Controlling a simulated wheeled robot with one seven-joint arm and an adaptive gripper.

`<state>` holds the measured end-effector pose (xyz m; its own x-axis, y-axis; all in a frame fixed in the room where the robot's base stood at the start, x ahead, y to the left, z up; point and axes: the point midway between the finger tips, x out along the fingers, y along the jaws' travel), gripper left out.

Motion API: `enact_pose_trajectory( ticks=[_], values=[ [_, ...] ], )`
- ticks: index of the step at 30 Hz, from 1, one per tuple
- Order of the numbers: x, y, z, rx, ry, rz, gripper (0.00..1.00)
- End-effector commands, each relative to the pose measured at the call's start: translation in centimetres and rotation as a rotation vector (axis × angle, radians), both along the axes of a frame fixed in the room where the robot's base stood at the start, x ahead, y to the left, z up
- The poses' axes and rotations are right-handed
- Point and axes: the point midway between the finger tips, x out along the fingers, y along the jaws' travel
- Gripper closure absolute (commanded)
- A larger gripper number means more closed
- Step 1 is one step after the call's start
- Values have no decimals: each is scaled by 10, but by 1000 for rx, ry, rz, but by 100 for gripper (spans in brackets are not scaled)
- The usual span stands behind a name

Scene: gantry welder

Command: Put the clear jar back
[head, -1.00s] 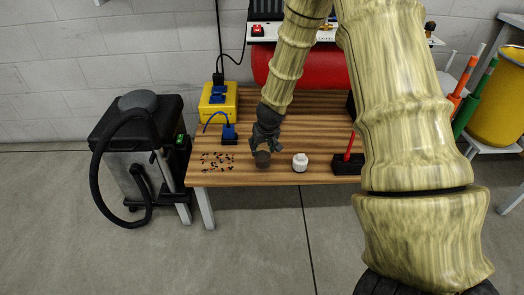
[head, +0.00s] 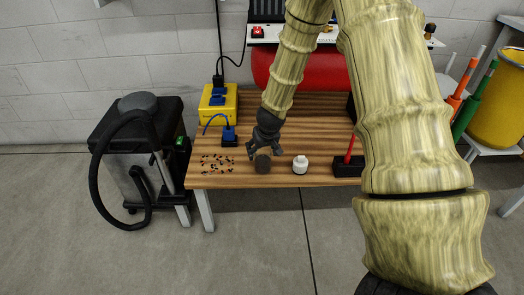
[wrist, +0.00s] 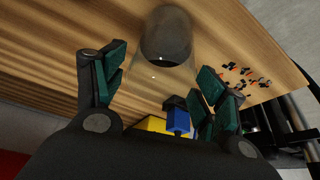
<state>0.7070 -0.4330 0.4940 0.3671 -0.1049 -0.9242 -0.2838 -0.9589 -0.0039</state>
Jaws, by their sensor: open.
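The clear jar (wrist: 168,62) is a see-through, smoky grey vessel with a dark round end, lying beyond my fingertips in the wrist view. In the head view the jar (head: 263,165) looks like a dark round shape near the front edge of the wooden table (head: 320,180). My gripper (head: 263,147) is open just behind and above it. In the wrist view my gripper (wrist: 162,72) has its green-padded fingers spread wide, with the jar in line with the gap. I cannot tell whether a finger touches it.
A white jar (head: 300,165) stands right of the clear jar. Small scattered bits (head: 217,164) lie to the left. A blue device (head: 229,134), a yellow box (head: 217,104) and a black block with a red rod (head: 348,166) are also on the table.

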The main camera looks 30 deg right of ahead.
Motion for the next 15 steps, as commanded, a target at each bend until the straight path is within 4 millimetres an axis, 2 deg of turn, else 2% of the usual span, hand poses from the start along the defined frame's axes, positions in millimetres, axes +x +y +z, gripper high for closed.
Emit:
enact_pose_trajectory(
  ticks=[5, 15],
  values=[
    [-6, 2, 21, -1, -2, 1, 28],
    [-29, 9, 78, -1, -2, 2, 28]
  ],
)
